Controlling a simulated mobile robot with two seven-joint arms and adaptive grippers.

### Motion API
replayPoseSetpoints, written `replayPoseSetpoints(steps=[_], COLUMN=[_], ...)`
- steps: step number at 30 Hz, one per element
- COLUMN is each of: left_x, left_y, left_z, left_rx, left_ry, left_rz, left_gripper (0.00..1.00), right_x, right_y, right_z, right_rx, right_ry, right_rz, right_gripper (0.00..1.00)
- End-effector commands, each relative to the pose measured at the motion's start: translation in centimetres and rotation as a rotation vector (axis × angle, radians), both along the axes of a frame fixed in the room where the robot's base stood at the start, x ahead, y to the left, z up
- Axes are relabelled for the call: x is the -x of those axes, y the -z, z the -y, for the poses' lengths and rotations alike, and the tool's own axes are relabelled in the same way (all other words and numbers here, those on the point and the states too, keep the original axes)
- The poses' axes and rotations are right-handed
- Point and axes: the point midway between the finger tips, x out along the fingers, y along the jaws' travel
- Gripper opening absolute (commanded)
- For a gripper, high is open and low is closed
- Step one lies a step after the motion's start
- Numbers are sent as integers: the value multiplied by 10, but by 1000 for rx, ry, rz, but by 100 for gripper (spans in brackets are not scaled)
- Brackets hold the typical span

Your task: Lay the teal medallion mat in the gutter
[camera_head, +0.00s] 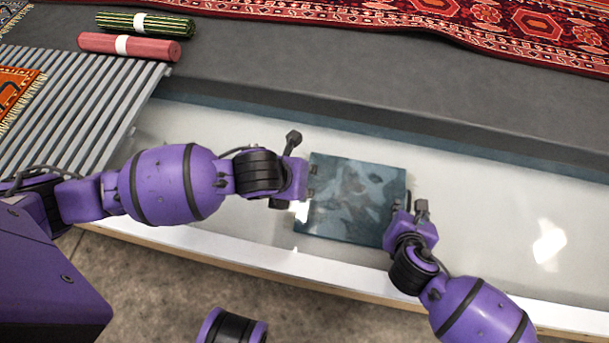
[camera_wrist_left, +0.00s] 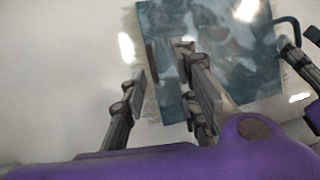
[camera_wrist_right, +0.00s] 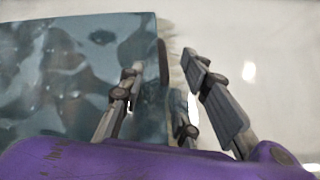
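The teal mat (camera_head: 350,215) lies flat in the long pale gutter (camera_head: 480,220), with bright glossy reflections over it. Its medallion pattern cannot be made out. My left gripper (camera_head: 309,183) is at the mat's left edge; in the left wrist view its fingers (camera_wrist_left: 166,68) are apart, one on each side of that edge. My right gripper (camera_head: 407,204) is at the mat's right edge; in the right wrist view its fingers (camera_wrist_right: 163,65) are apart, with the pale fringed edge between them. The mat (camera_wrist_right: 70,75) fills the left of that view. Whether the fingertips touch it is unclear.
A slatted grey rack (camera_head: 85,105) stands at the left. A pink roll (camera_head: 125,46) and a dark striped roll (camera_head: 146,24) lie on the grey ledge (camera_head: 330,70) behind. A patterned red rug (camera_head: 480,25) lies farther back. The gutter's white front rim (camera_head: 300,262) runs in front.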

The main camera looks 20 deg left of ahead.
Motion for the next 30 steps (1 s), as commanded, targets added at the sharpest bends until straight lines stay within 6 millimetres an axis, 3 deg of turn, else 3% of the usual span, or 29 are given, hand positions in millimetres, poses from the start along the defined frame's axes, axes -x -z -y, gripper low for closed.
replayPoseSetpoints(steps=[1, 6, 13, 24, 30], left_x=[1, 14, 20, 20, 20], left_y=[-13, -36, -47, -46, -46], left_z=[-1, -4, -6, -6, -6], left_rx=[2, 3, 2, 2, 2], left_ry=[3, 1, 1, 0, 0], left_rz=[8, 7, 6, 5, 4], left_gripper=[28, 28, 28, 28, 28], right_x=[0, 0, 0, -1, 0], right_y=[0, 0, -7, -74, -96], right_z=[0, 0, 0, 0, 0], right_rx=[0, 1, 0, 0, 0], right_ry=[0, 1, 0, 0, 0], right_rz=[0, 0, 2, 3, 1], right_gripper=[30, 30, 30, 30, 30])
